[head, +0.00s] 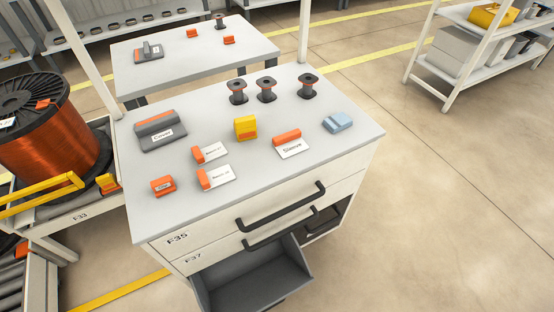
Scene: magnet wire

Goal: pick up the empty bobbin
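Three small dark bobbins stand upright near the back edge of the grey cabinet top (225,180). They are the left bobbin (238,92), the middle bobbin (266,90) and the right bobbin (308,87), which stands a little apart. Reddish-brown shows on their cores, but they are too small to tell which one is empty. Another small bobbin (219,21) stands on the back table. My gripper is not in view.
The cabinet top also holds a grey-orange block labelled Cover (158,131), a yellow block (245,128), a Sleeve card (292,148) and a blue block (337,122). An open drawer (255,285) juts out in front. A large copper spool (45,130) stands left. Open floor lies right.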

